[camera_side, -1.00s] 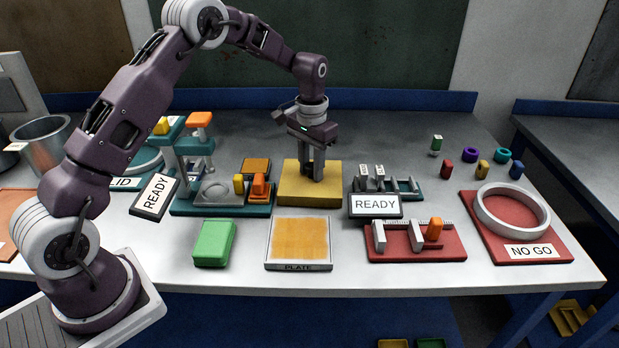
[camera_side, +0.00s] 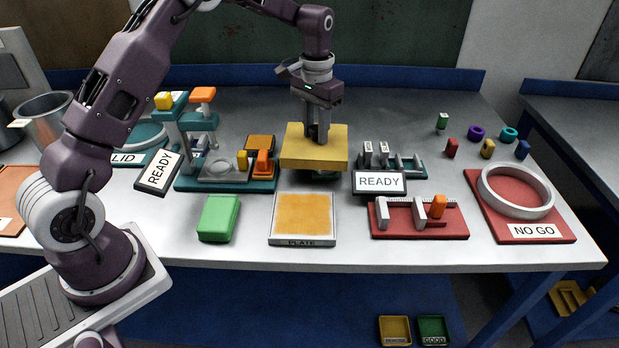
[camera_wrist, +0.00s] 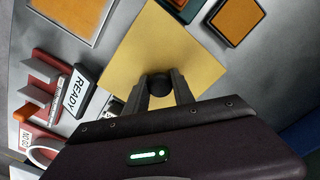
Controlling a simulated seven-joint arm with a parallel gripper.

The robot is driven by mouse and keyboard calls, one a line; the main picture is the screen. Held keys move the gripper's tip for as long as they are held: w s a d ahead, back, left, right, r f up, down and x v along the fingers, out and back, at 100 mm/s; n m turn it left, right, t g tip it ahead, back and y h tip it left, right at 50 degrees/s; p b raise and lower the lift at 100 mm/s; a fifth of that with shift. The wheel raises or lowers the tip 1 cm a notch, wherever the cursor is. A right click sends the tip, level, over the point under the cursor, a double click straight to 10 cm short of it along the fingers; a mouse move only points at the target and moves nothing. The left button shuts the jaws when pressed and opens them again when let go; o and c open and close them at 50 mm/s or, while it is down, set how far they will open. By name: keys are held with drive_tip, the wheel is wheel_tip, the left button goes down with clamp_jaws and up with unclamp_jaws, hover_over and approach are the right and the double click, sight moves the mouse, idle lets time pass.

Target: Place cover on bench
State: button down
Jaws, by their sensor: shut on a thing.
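The cover is a yellow square plate (camera_side: 297,150) with a dark round knob (camera_wrist: 158,86) at its middle. My gripper (camera_side: 318,138) points straight down and is shut on that knob, with one finger on each side in the wrist view (camera_wrist: 166,97). The cover hangs about level, a little above the grey bench (camera_side: 345,225). A dark teal thing (camera_side: 326,176) shows just under the cover's front edge; most of it is hidden.
An orange-topped plate (camera_side: 303,215) and a green block (camera_side: 218,217) lie in front. A teal fixture (camera_side: 225,184) stands left, and a READY sign (camera_side: 379,182) and red fixture (camera_side: 420,222) right.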

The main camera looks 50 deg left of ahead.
sight(316, 127)
wheel_tip(316, 127, up, 10)
drive_tip(key=shift+f, duration=0.2)
drive_tip(key=s+d, duration=1.2)
drive_tip(key=s, duration=0.3)
drive_tip(key=f, duration=0.5)
drive_tip(key=shift+w+a, duration=0.15)
drive_tip(key=shift+w, duration=0.05)
drive_tip(key=shift+f, duration=2.9)
drive_tip(key=shift+f, duration=0.6)
